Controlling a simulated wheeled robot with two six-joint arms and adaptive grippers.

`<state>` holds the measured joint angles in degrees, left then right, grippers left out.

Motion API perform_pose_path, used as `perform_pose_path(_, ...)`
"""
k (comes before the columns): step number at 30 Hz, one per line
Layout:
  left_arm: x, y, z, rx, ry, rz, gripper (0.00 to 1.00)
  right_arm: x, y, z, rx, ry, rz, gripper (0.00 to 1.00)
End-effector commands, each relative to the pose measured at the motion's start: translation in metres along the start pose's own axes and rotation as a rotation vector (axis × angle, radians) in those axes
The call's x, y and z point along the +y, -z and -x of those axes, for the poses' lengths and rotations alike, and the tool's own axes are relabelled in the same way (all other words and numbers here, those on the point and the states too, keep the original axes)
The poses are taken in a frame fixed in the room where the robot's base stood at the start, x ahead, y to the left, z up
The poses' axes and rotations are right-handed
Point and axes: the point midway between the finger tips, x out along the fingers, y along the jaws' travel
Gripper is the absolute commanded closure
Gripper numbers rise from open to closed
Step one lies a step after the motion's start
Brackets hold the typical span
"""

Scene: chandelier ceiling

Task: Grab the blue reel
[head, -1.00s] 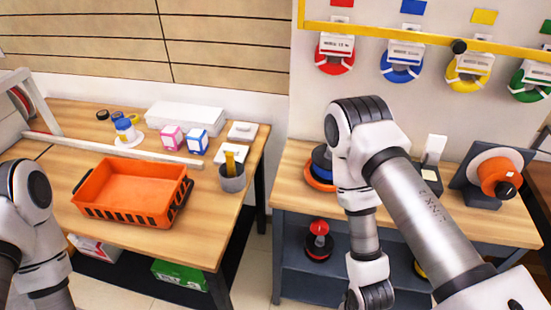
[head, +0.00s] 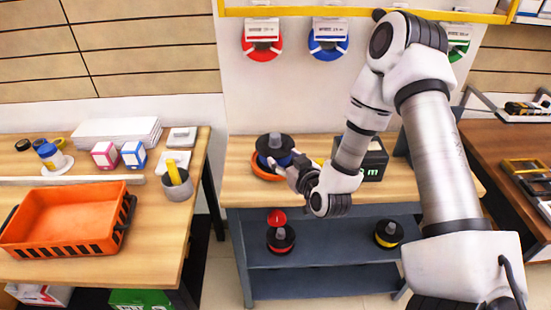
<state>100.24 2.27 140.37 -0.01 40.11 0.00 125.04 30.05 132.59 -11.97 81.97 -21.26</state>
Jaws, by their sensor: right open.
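A blue reel (head: 265,158) with a black top flange stands on the wooden bench, above an orange round piece (head: 259,172). My right gripper (head: 283,170) is open at the right front side of this reel, with its fingers partly in front of it. I cannot tell whether they touch it. Another blue reel (head: 313,47) hangs on the wall under a white label. My left gripper is out of view.
An orange crate (head: 60,250) and a grey cup (head: 178,192) stand on the left table. A black box (head: 374,170) stands on the bench right of my gripper. A red reel (head: 280,240) and a yellow reel (head: 388,236) sit on the shelf below.

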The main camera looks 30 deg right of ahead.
Motion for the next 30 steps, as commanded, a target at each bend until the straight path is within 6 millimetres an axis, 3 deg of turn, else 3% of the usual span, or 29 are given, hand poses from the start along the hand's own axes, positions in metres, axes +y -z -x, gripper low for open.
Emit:
perform_pose_path(1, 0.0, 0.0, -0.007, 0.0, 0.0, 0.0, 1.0, 0.008, 0.01, -0.003, 0.035, -0.018, -0.028, 0.4)
perform_pose_path(5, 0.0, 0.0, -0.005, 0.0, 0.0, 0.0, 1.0, 0.011, 0.027, -0.01, 0.064, -0.023, -0.037, 0.4)
perform_pose_path(18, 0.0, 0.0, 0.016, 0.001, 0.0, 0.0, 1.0, 0.014, 0.031, -0.077, 0.059, -0.021, -0.036, 0.4)
perform_pose_path(25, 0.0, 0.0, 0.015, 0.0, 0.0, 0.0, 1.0, 0.014, 0.03, -0.081, 0.057, -0.021, -0.039, 0.4)
perform_pose_path(26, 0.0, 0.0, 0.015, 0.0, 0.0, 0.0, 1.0, 0.014, 0.03, -0.081, 0.057, -0.021, -0.039, 0.47)
perform_pose_path(30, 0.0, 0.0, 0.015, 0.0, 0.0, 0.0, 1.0, 0.014, 0.029, -0.081, 0.057, -0.021, -0.039, 0.97)
